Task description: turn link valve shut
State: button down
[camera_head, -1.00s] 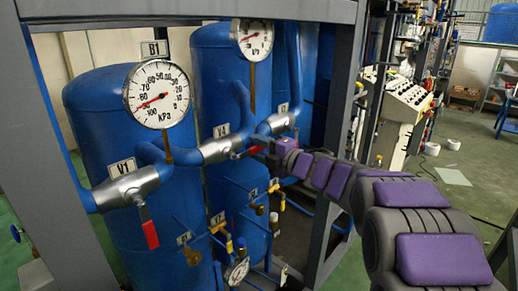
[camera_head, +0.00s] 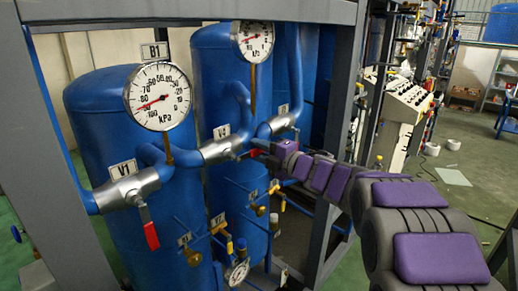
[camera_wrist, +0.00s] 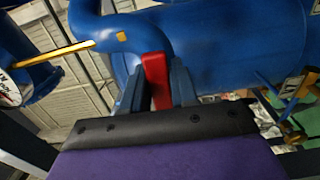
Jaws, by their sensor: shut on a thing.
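The link valve body, marked V4 (camera_head: 222,149), is a silver sleeve on the blue pipe between the two blue tanks. My gripper (camera_head: 254,150) is just right of it, at the end of my purple and grey arm. In the wrist view, my gripper (camera_wrist: 158,78) has its two blue-grey fingers on either side of a red valve handle (camera_wrist: 156,80) and is shut on it. In the head view the handle is mostly hidden by the gripper.
Valve V1 (camera_head: 131,188) at the left has its red handle (camera_head: 151,236) hanging down. Gauge B1 (camera_head: 158,97) and a second gauge (camera_head: 252,41) stand above the pipe. Grey frame posts (camera_head: 62,150) flank the tanks, and small brass valves (camera_head: 194,257) sit below.

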jog(key=s+a+f+m+p, duration=0.5)
jog(key=f+m+p, duration=0.3)
jog(key=m+p, duration=0.9)
jog(key=shift+s+m+p, duration=0.4)
jog(key=shift+s+p, duration=0.35)
jog(key=shift+p, duration=0.45)
jog(key=shift+f, duration=0.1)
jog(key=c, duration=1)
grip_release()
jog(key=shift+o, duration=0.2)
jog(key=p+v, duration=0.1)
jog(key=v, duration=1.6)
jog(key=shift+d, duration=0.2)
